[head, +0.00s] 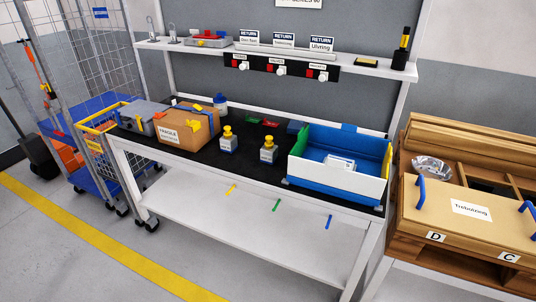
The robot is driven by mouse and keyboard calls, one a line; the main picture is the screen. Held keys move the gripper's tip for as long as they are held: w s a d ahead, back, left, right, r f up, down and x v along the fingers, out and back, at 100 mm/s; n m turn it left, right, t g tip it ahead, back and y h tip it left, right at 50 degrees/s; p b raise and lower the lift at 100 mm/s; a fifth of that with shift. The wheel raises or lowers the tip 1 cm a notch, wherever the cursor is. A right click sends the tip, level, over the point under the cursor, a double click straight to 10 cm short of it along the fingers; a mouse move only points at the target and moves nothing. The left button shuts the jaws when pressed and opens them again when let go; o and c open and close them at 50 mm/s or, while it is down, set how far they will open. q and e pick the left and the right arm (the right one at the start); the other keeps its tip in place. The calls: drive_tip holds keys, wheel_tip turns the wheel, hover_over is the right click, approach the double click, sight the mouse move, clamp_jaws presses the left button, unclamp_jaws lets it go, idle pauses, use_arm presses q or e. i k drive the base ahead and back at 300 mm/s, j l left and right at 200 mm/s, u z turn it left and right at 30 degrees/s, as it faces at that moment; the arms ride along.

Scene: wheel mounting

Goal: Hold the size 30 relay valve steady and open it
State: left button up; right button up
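Two small grey items with yellow tops and white labels stand on the black top of the workbench: a left one (229,145) and a right one (268,154). They look like valves or bottles, and their labels are too small to read. I cannot tell which thing is the size 30 relay valve. Neither of my grippers is in the head view.
A cardboard box (185,126) marked fragile and a grey case (143,116) stand left of these items. A blue and white bin (334,186) stands to the right. A wooden unit (462,190) and a wire cage trolley (95,70) flank the bench.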

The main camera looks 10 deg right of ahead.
sight(269, 155)
drive_tip(key=i+l+u, duration=0.1)
drive_tip(key=i+l, duration=0.15)
drive_tip(key=i, duration=0.2)
drive_tip(key=i+l+u, duration=0.1)
drive_tip(key=i+l, duration=0.15)
drive_tip(key=i, duration=0.2)
